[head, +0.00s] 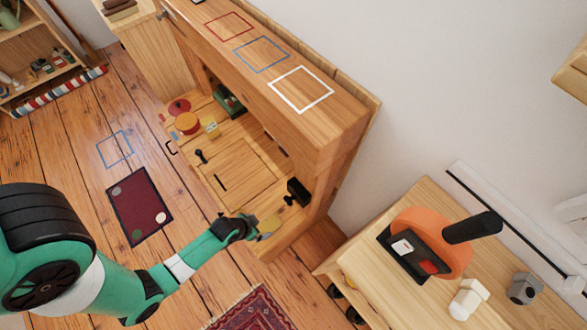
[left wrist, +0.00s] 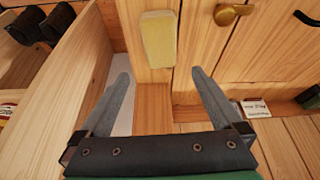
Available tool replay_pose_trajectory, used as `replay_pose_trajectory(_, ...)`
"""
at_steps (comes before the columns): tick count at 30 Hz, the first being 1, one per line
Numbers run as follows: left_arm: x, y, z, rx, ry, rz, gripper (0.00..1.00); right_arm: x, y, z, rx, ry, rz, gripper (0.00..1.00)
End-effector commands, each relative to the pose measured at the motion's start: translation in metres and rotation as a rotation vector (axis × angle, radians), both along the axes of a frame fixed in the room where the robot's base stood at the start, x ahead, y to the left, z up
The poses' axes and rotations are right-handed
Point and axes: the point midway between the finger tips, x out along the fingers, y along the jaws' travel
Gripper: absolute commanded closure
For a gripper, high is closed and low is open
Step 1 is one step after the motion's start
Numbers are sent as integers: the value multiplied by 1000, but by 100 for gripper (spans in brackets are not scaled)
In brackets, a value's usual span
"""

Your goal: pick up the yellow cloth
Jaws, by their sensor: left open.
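A pale yellow, rounded block-like piece, which looks like the folded yellow cloth (left wrist: 159,38), is in the upper middle of the left wrist view, against the wooden panel. In the head view a small yellowish patch (head: 270,224) shows beside my left gripper, partly hidden by it. My left gripper (head: 262,233) is at the near right corner of the wooden cabinet's open lower part. In the left wrist view its two fingers (left wrist: 162,95) are spread apart with nothing between them, and the yellow piece lies beyond their tips. My right gripper is not in view.
The wooden cabinet (head: 318,130) has a side wall close to my left gripper. A black item (head: 297,192) stands inside near it. A brass knob (left wrist: 232,13) and a small white card (left wrist: 256,109) are to the right. A dark red mat (head: 139,205) lies on the floor.

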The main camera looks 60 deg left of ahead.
Motion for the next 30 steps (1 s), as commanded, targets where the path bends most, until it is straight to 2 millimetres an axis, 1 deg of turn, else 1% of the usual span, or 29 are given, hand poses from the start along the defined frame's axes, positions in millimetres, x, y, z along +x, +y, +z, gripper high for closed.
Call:
replay_pose_trajectory(5,-1,0,-4,-1,3,0,0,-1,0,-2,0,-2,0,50)
replay_pose_trajectory(8,5,1,-19,-1,2,0,0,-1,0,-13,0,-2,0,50)
replay_pose_trajectory(13,18,5,-51,0,1,-1,0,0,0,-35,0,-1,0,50)
replay_pose_trajectory(16,22,6,-60,0,2,-1,0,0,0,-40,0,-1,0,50)
replay_pose_trajectory(20,24,7,-60,0,1,-1,0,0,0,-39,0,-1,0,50)
replay_pose_trajectory(22,26,7,-64,0,1,-1,0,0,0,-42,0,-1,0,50)
replay_pose_trajectory(27,40,8,-92,1,0,-2,0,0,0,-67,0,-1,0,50)
replay_pose_trajectory(30,45,10,-105,0,2,-1,0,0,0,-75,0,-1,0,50)
